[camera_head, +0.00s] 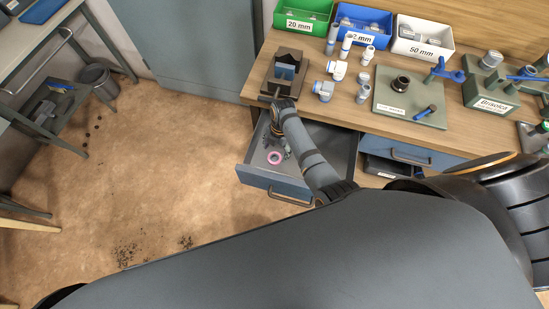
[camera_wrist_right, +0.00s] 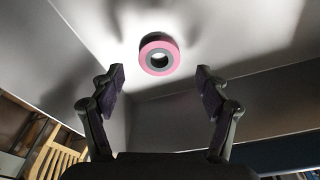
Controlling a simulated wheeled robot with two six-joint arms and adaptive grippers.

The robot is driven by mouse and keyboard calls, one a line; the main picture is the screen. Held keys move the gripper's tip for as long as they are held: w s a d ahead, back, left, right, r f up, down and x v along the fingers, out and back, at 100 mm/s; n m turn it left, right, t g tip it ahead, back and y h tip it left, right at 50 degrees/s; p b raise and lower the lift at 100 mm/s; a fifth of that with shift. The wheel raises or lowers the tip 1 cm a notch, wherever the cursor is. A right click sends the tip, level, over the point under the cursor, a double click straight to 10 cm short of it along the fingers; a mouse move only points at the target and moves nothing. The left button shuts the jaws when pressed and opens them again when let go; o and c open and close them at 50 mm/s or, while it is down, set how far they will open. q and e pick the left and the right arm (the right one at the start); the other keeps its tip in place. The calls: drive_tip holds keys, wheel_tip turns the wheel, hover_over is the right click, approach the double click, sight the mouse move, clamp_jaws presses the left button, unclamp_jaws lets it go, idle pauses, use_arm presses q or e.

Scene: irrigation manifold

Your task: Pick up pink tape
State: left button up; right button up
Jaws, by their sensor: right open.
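The pink tape (camera_head: 274,157), a roll with a grey inner ring, lies on the floor of the open drawer (camera_head: 306,196). In the right wrist view the pink tape (camera_wrist_right: 159,68) shows beyond the fingertips, centred between them and apart from them. My right gripper (camera_head: 279,146) reaches down into the drawer, close to the tape. In the wrist view my right gripper (camera_wrist_right: 160,80) is open with nothing between its fingers. My left gripper does not show.
The drawer walls stand around the gripper. Above, the wooden bench (camera_head: 345,108) holds white fittings, a green plate (camera_head: 410,97) and green (camera_head: 303,17), blue (camera_head: 363,22) and white (camera_head: 423,37) bins. A dark vise-like block (camera_head: 286,73) stands at the bench's left end.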

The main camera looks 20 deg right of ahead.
sight(274, 159)
drive_tip(key=f, duration=0.3)
drive_tip(key=shift+a+f, duration=0.2)
drive_tip(key=shift+s, duration=0.1)
drive_tip(key=c, duration=0.9)
drive_tip(key=shift+r, duration=0.1)
